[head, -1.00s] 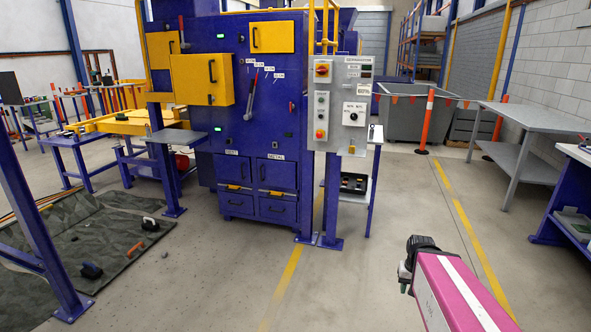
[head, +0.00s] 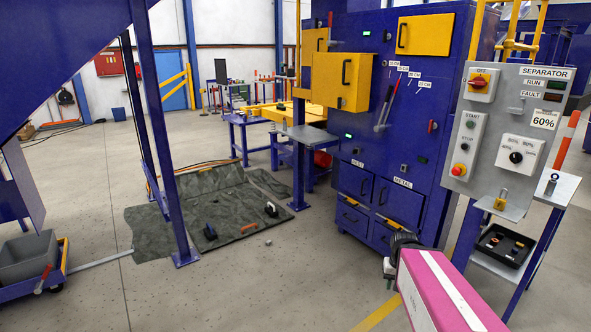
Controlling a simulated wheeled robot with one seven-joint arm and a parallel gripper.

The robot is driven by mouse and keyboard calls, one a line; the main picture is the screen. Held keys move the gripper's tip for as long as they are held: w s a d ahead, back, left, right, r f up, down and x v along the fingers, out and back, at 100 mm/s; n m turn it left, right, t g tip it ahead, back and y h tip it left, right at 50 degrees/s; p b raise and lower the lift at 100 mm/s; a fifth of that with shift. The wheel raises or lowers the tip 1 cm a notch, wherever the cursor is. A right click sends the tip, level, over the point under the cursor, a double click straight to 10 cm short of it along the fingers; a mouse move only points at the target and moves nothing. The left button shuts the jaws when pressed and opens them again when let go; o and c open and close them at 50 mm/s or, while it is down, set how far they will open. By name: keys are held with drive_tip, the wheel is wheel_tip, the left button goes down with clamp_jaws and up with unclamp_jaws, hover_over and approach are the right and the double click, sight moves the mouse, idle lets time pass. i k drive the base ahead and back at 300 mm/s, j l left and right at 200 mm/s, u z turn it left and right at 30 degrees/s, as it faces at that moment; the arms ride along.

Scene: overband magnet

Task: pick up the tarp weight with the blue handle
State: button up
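A dark grey-green tarp (head: 235,184) lies on the floor left of centre. A dark tarp weight (head: 210,232) sits near its front edge, just right of a blue post. A weight with an orange part (head: 248,228) lies a little to its right, and a black and white one (head: 271,209) is farther right. They are too small for me to tell surely which handle is blue. My pink arm with its dark joint is at the bottom right, well away from the tarp. No gripper fingers show.
A blue post (head: 169,165) stands at the tarp's front edge. The blue separator machine (head: 425,130) and its control panel (head: 512,110) fill the right. A blue cart with a grey bin (head: 28,258) is at the far left.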

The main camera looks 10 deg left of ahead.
sight(212, 235)
drive_tip(key=i+j+u, duration=0.25)
drive_tip(key=u, duration=0.15)
drive_tip(key=i+j+u, duration=0.1)
drive_tip(key=i+u, duration=0.25)
drive_tip(key=i, duration=0.15)
drive_tip(key=i+u, duration=0.8)
drive_tip(key=i+l+u, duration=0.1)
drive_tip(key=i+u, duration=0.25)
drive_tip(key=i, duration=0.4)
drive_tip(key=i+j+z, duration=0.15)
drive_tip(key=z, duration=0.2)
drive_tip(key=i+j+z, duration=0.3)
drive_tip(key=j+z, duration=0.25)
drive_tip(key=z, duration=0.2)
drive_tip(key=j+z, duration=0.3)
drive_tip(key=z, duration=0.15)
drive_tip(key=j+z, duration=0.3)
drive_tip(key=z, duration=0.15)
